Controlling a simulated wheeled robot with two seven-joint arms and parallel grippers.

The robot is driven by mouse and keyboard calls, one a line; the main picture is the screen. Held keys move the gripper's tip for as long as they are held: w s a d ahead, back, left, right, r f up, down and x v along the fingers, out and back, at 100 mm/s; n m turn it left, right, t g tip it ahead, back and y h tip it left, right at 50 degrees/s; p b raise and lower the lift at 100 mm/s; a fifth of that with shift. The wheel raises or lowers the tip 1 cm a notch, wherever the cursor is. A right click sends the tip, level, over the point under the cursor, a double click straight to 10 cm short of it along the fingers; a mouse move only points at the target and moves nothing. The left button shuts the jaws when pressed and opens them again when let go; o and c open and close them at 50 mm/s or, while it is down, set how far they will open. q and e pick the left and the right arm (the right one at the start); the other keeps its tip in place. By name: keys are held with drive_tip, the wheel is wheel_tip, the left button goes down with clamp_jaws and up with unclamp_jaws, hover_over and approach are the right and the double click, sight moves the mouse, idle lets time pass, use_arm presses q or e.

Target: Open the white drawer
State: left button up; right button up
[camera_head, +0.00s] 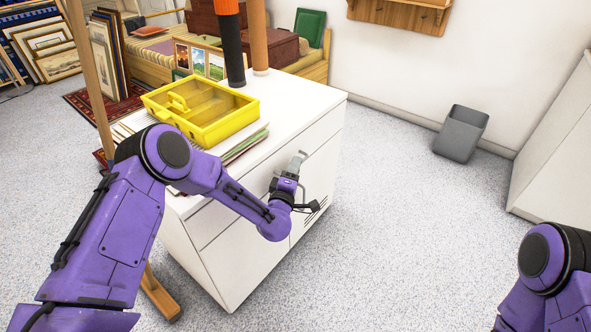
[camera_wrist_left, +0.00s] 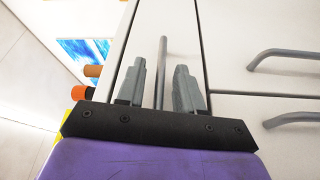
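The white drawer (camera_head: 325,133) is in the upper front of the white cabinet and looks closed, flush with the front. Its grey bar handle (camera_wrist_left: 163,58) shows in the left wrist view. My left gripper (camera_head: 295,165) is at the drawer front. In the left wrist view its two grey fingers (camera_wrist_left: 159,88) stand apart on either side of the handle, with a gap visible on both sides. Whether the fingertips reach past the bar is hard to tell. My right arm shows at the lower right of the head view; its gripper is out of frame.
A yellow toolbox (camera_head: 205,112) sits on papers on the cabinet top (camera_head: 300,92), near black and brown cylinders. Two other handles (camera_wrist_left: 285,55) (camera_wrist_left: 292,118) are on panels beside this drawer. A grey bin (camera_head: 461,134) stands by the wall. The floor right of the cabinet is clear.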

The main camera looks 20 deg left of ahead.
use_arm(q)
drive_tip(key=shift+w, duration=0.6)
clamp_jaws()
use_arm(e)
drive_tip(key=shift+f, duration=0.1)
use_arm(q)
drive_tip(key=shift+s, duration=0.1)
